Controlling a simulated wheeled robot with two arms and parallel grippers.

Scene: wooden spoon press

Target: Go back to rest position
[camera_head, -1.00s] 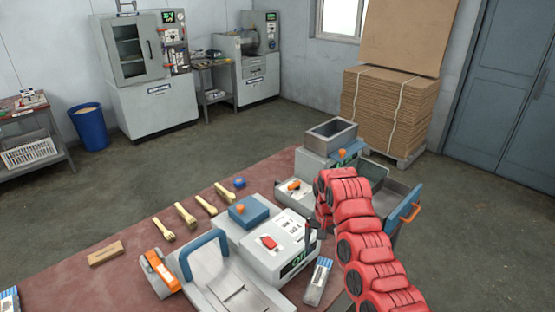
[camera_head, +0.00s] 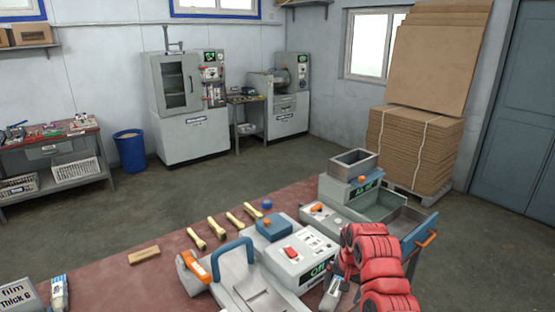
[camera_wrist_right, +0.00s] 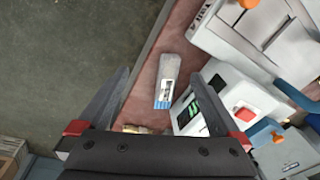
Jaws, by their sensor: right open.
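My right arm comes in at the lower right of the head view, and its red links (camera_head: 372,260) hide most of the gripper. In the right wrist view, my right gripper (camera_wrist_right: 161,76) has its two dark fingers spread wide with nothing held between them. A grey packet with a blue-striped end (camera_wrist_right: 167,82) shows beyond the gap, lying on the red-brown table; it also shows in the head view (camera_head: 332,293), beside the white machine. My left gripper is not in view.
On the table (camera_head: 165,275) stand a white press with a blue handle (camera_head: 234,246), a control box with a red button (camera_head: 291,253), and a metal-tray machine (camera_head: 392,218). Several wooden spoon-like pieces (camera_head: 216,228) and a wooden block (camera_head: 144,254) lie to the left.

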